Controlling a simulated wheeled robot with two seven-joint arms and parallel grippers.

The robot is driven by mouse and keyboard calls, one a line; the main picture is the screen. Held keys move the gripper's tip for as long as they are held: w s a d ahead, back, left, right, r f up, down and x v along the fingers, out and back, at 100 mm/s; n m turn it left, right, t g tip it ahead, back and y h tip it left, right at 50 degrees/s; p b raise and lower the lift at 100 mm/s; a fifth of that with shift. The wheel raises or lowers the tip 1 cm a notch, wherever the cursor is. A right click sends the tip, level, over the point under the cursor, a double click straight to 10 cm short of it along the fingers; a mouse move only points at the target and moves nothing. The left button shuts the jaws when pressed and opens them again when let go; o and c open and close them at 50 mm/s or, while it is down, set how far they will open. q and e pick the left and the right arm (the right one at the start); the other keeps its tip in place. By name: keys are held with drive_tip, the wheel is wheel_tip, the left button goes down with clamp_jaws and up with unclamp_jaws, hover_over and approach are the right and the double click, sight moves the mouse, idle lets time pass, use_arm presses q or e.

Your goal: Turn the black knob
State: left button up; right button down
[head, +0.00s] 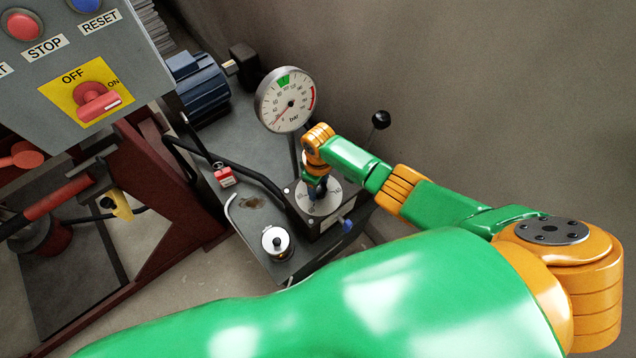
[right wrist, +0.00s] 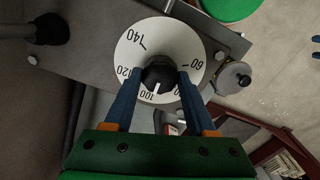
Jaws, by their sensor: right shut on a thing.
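The black knob (right wrist: 160,75) sits at the centre of a white round dial (right wrist: 133,48) with numbers such as 80, 100, 120 and 140. In the right wrist view its white mark points toward 100. My right gripper (right wrist: 158,82) is shut on the knob, one blue finger on each side. In the head view the dial (head: 330,200) lies on top of a grey block, and my right gripper (head: 319,188) comes down on it from above, hiding most of the knob. My left gripper is not in view.
A pressure gauge (head: 286,100) stands just behind the dial. A black ball-ended lever (head: 380,120) rises behind my right arm. A round metal cap (head: 276,241) and a red tag (head: 224,176) are on the bench at left. A control panel (head: 60,60) fills the upper left.

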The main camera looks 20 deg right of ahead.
sight(319, 188)
drive_tip(key=shift+s+f+m, duration=0.1)
drive_tip(key=shift+s+m, duration=0.05)
drive_tip(key=shift+m, duration=0.25)
drive_tip(key=shift+c, duration=1.1)
unclamp_jaws()
drive_tip(key=shift+d, duration=0.1)
wheel_tip(319, 188, up, 7)
drive_tip(key=p, duration=0.2)
drive_tip(key=shift+p, duration=0.4)
